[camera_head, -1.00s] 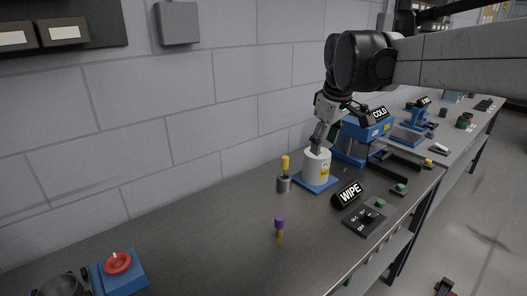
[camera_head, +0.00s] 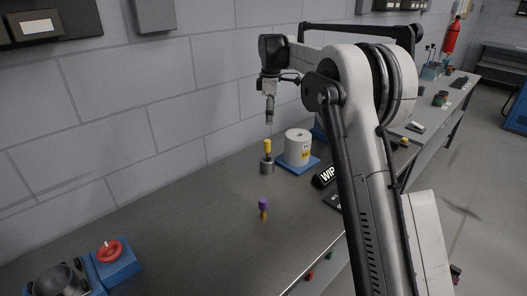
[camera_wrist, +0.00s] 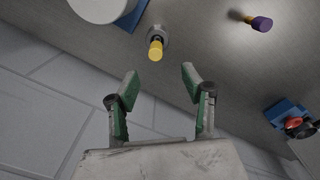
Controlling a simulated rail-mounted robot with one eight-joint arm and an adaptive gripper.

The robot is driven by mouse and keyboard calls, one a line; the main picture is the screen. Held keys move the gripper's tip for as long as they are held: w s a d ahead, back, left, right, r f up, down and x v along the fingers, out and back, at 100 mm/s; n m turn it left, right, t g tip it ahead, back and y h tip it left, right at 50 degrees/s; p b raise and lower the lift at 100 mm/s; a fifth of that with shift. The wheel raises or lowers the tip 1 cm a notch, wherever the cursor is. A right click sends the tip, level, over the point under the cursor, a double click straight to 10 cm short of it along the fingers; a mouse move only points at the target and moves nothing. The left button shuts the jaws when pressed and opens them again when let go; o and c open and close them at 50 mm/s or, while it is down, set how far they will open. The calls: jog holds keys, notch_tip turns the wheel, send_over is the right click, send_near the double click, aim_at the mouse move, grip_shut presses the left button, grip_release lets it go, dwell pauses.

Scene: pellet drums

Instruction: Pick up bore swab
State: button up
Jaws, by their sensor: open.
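A yellow-handled tool, which looks like the bore swab (camera_head: 267,146), stands upright in a small grey metal cup (camera_head: 266,167) on the bench. Its lower part is hidden in the cup. My gripper (camera_head: 269,121) is above the yellow handle, pointing down, apart from it. In the wrist view the yellow handle (camera_wrist: 155,50) lies just beyond the open, empty fingers (camera_wrist: 160,82), roughly centred between them.
A white roll (camera_head: 298,148) on a blue base stands close right of the cup. A purple-topped peg (camera_head: 263,204) stands nearer the front. A WIPE sign (camera_head: 325,177) is partly hidden by my arm. A red button on a blue box (camera_head: 110,252) is at front left.

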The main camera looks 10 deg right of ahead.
aim_at(267, 148)
jog(key=shift+w+a+f+n, duration=0.2)
jog(key=shift+w+f+n, duration=0.2)
jog(key=shift+w+f, duration=0.4)
notch_tip(267, 148, down, 8)
jog(key=shift+s+f+p, duration=0.1)
jog(key=shift+s+p, duration=0.05)
jog(key=shift+p, duration=0.2)
jog(key=shift+a+f+p, duration=0.1)
jog(key=shift+f+p, duration=0.45)
jog(key=shift+f, duration=2.15)
grip_shut()
